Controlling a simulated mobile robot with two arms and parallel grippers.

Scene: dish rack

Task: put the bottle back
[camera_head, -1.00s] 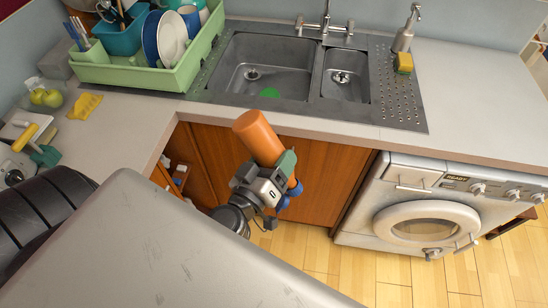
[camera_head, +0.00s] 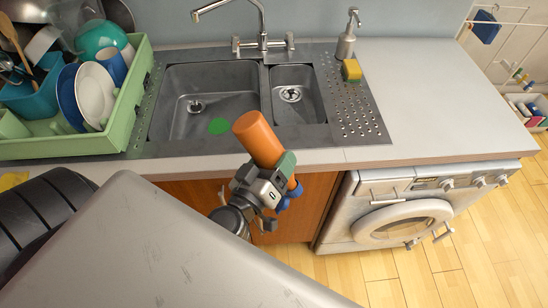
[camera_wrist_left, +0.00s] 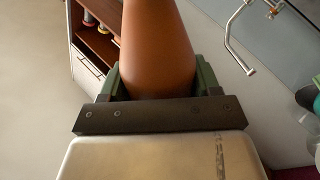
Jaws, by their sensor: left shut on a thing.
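An orange bottle (camera_head: 258,140) is held in my left gripper (camera_head: 275,176), tilted, with its orange end towards the sink. A blue part (camera_head: 290,196) shows at its lower end, below the fingers. In the head view, the bottle overlaps the front edge of the counter. In the left wrist view, the bottle (camera_wrist_left: 158,45) stands out between the green fingers of my left gripper (camera_wrist_left: 158,84), which are closed around it. The fingers hide part of the bottle. My right gripper is not in view.
A steel double sink (camera_head: 158,105) with a tap (camera_head: 263,30) lies behind the bottle. A green dish rack (camera_head: 100,145) full of dishes is at left. A soap dispenser (camera_head: 346,42) and yellow sponge (camera_head: 352,70) stand right of the sink. The right counter (camera_head: 430,100) is clear above a washing machine (camera_head: 400,220).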

